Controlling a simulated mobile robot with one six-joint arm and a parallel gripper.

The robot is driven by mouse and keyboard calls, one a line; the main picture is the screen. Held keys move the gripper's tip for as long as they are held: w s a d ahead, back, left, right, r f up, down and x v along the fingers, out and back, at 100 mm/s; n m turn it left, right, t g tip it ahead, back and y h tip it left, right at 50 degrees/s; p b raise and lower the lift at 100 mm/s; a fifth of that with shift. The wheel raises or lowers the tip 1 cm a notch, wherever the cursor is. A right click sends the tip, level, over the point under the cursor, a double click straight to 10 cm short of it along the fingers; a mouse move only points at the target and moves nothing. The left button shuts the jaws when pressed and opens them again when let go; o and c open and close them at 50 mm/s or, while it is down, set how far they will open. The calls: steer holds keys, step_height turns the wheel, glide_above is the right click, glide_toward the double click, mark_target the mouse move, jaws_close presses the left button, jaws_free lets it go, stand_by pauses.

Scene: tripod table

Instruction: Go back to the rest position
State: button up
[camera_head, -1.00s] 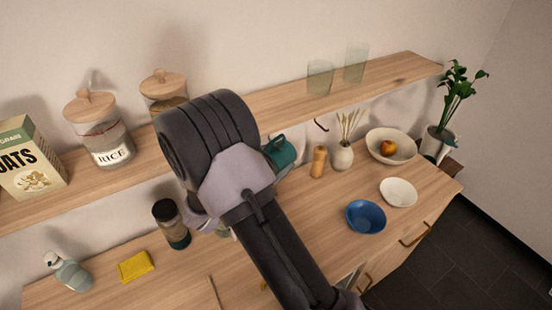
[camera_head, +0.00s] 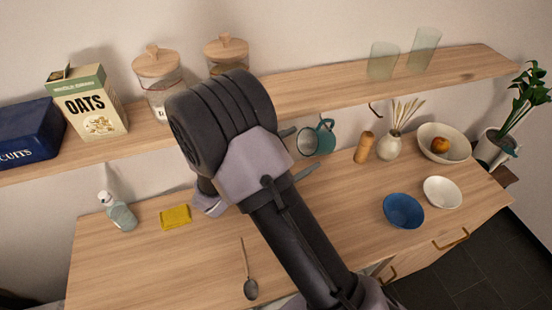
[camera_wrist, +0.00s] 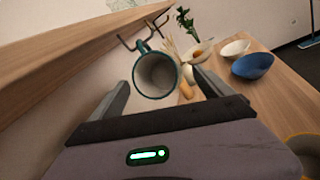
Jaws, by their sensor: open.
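My gripper (camera_head: 297,152) is open, its two fingers pointing right beneath the wall shelf; my arm crosses the middle of the head view. A teal mug (camera_head: 316,141) is just beyond the fingertips, under the shelf (camera_head: 300,98). In the wrist view the mug (camera_wrist: 158,75) shows its open mouth toward the camera, between the two spread fingers (camera_wrist: 161,82). Its handle is up beside a dark hook, and it appears to hang there. I cannot tell whether a finger touches it.
On the counter (camera_head: 150,265) are a spoon (camera_head: 249,288), yellow sponge (camera_head: 175,217), bottle (camera_head: 118,212), blue bowl (camera_head: 403,211), white bowl (camera_head: 443,192), pepper mill (camera_head: 364,147), vase (camera_head: 389,147) and fruit bowl (camera_head: 430,135). Glasses (camera_head: 382,62), jars and an oats box (camera_head: 92,104) stand on the shelf.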

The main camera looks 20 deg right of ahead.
steer(key=v, duration=0.9)
steer(key=s+d+m+g+y+b, duration=0.3)
steer(key=s+m+g+y, duration=0.15)
steer(key=s+m, duration=0.3)
steer(key=s+d+m+g+y+b, duration=0.35)
steer(key=s+m+y, duration=0.25)
steer(key=s, duration=0.3)
steer(key=s+a+r+m+t+y+b, duration=0.2)
steer(key=a+m+t+y+b, duration=0.2)
steer(key=a+m+t+y, duration=0.4)
steer(key=shift+a, duration=0.2)
steer(key=shift+r, duration=0.1)
